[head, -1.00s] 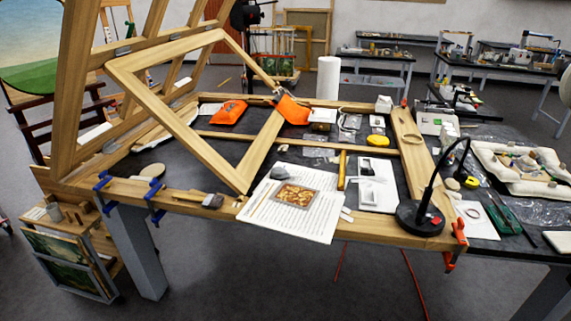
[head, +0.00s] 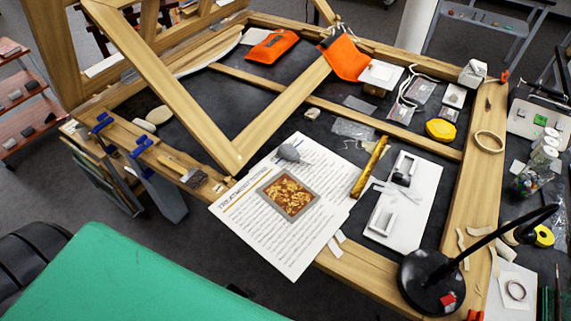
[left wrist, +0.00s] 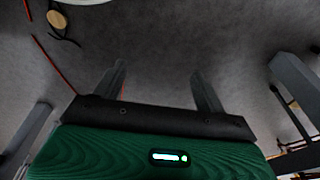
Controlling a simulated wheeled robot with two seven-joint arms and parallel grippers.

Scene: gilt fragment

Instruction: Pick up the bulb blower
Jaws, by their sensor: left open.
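The bulb blower (head: 289,151) looks like a small dark grey bulb with a pointed end. It lies on the upper part of a printed sheet (head: 268,240) on the worktable in the head view, just above a gilt fragment (head: 288,194). My left gripper (left wrist: 158,68) shows in the left wrist view with its two fingers apart and nothing between them, over grey floor. It is not visible in the head view, where a green part of my own body fills the lower left. My right gripper is in neither view.
A wooden frame bar (head: 165,85) slants up over the table left of the sheet. A yellow tube (head: 370,167) and a white board (head: 405,205) lie right of it. A black lamp (head: 425,280) stands at the front right. Orange pouches (head: 345,58) lie at the back.

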